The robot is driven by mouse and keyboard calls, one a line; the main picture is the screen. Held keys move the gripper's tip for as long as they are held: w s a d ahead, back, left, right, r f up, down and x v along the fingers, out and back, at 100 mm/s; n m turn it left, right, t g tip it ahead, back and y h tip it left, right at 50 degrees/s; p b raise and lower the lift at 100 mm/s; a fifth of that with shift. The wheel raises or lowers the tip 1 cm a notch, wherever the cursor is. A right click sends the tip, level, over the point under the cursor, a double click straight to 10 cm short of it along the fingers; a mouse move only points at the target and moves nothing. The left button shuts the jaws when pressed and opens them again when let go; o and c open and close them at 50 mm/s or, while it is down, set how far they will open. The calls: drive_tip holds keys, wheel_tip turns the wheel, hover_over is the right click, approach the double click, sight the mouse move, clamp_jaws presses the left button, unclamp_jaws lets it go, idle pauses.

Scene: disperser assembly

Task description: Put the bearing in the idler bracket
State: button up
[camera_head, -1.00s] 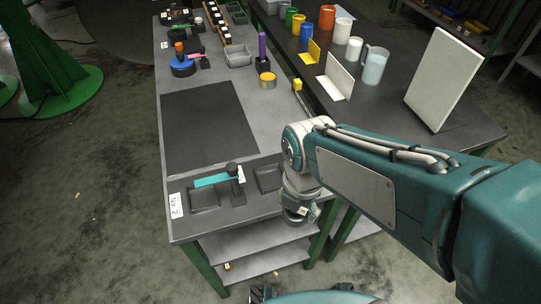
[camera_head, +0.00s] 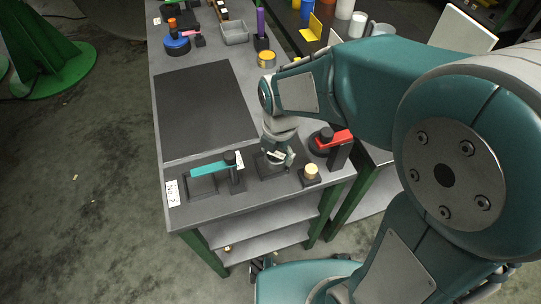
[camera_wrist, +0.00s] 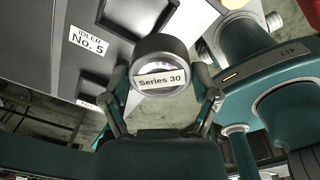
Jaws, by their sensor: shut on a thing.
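The bearing (camera_wrist: 160,47) is a dark thick ring with a white "Series 30" label, seen in the wrist view. My gripper (camera_wrist: 164,97) is shut on it, one finger on each side. In the head view my gripper (camera_head: 276,156) hangs over the near part of the table, above a dark square pad; the bearing is hard to make out there. An "IDLER No. 5" label (camera_wrist: 89,41) lies left of the bearing in the wrist view, beside a dark square recess (camera_wrist: 107,20). I cannot tell which part is the idler bracket.
A teal-armed part (camera_head: 212,168) stands left of my gripper. A red-armed part (camera_head: 336,141) and a tan cylinder on a dark base (camera_head: 311,171) stand to its right. A large dark mat (camera_head: 205,108) is bare. Cups and trays are farther back.

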drive_tip(key=w+f, duration=0.2)
drive_tip(key=w+a+f, duration=0.1)
drive_tip(key=w+f, duration=0.1)
drive_tip(key=f, duration=0.1)
drive_tip(key=shift+a, duration=0.2)
drive_tip(key=shift+f, duration=1.55)
drive_tip(key=o, duration=1.2)
drive_tip(key=shift+f, duration=0.1)
drive_tip(key=shift+c, duration=0.2)
wheel_tip(320, 180, up, 12)
drive_tip(key=shift+s+d, duration=0.15)
